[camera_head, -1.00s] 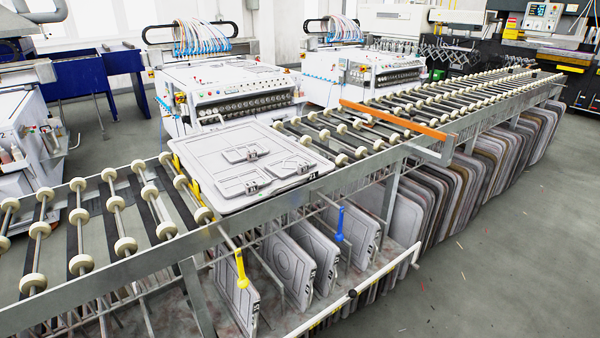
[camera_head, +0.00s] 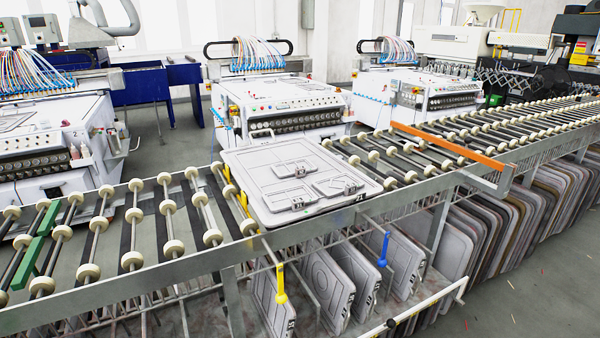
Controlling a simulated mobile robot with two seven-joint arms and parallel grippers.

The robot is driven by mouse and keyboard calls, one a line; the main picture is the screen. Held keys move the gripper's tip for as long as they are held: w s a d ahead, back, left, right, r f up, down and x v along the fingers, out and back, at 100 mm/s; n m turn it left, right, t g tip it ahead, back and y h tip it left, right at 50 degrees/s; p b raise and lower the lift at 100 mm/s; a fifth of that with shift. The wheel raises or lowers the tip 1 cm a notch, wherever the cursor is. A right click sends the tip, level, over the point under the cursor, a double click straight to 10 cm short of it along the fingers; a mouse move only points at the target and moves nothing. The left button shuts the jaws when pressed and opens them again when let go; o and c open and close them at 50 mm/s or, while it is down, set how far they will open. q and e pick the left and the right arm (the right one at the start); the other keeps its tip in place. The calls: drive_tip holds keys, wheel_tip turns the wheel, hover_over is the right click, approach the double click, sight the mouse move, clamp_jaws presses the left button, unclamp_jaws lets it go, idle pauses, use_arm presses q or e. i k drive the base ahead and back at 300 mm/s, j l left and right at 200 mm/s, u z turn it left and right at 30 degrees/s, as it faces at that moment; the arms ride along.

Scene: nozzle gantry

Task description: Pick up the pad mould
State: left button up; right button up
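A flat, light grey mould plate marked 21 (camera_head: 258,185) lies on the roller conveyor in the middle of the head view. Three smaller raised mould pieces sit on it: one at the back (camera_head: 296,169), one at the front left (camera_head: 291,200) and one at the front right (camera_head: 340,185). I cannot tell from the picture which of these is the pad mould. Neither of my grippers is in view.
The roller conveyor (camera_head: 180,262) runs across the view, with an orange bar (camera_head: 447,145) and a green bar (camera_head: 36,254) on it. Mould plates (camera_head: 329,277) stand in the rack below. White machines (camera_head: 282,104) stand behind. Grey floor is free at the lower right.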

sight(298, 168)
drive_tip(key=i+l, duration=0.15)
drive_tip(key=l, duration=0.2)
drive_tip(key=i+l, duration=0.15)
drive_tip(key=l, duration=0.2)
drive_tip(key=i+l, duration=0.2)
drive_tip(key=l, duration=0.15)
drive_tip(key=i+l, duration=0.15)
drive_tip(key=l, duration=0.2)
drive_tip(key=i+l, duration=0.15)
drive_tip(key=l, duration=0.2)
drive_tip(key=z, duration=0.05)
